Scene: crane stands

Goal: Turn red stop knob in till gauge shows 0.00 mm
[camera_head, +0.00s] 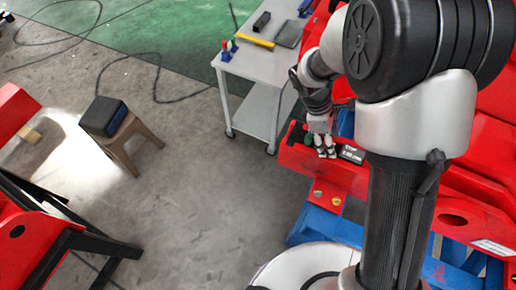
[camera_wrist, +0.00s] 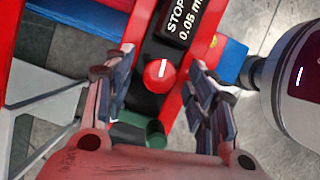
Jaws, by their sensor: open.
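The red stop knob (camera_wrist: 159,75), with a white line on its face, sits on a dark panel between the fingers of my gripper (camera_wrist: 166,88) in the wrist view. The fingers are open on either side of it, with a gap to each side. Just above the knob, the gauge (camera_wrist: 183,20) reads "STOP" and what looks like 0.05 mm; its right edge is cut off. In the head view my gripper (camera_head: 325,150) is over the red beam, beside the dark gauge (camera_head: 352,154); the knob is hidden there.
A dark green cylinder (camera_wrist: 155,132) lies close below the knob. A white cart (camera_head: 262,65) with tools stands behind the red beam (camera_head: 345,176). A stool (camera_head: 130,139) with a dark box (camera_head: 103,116) stands at left.

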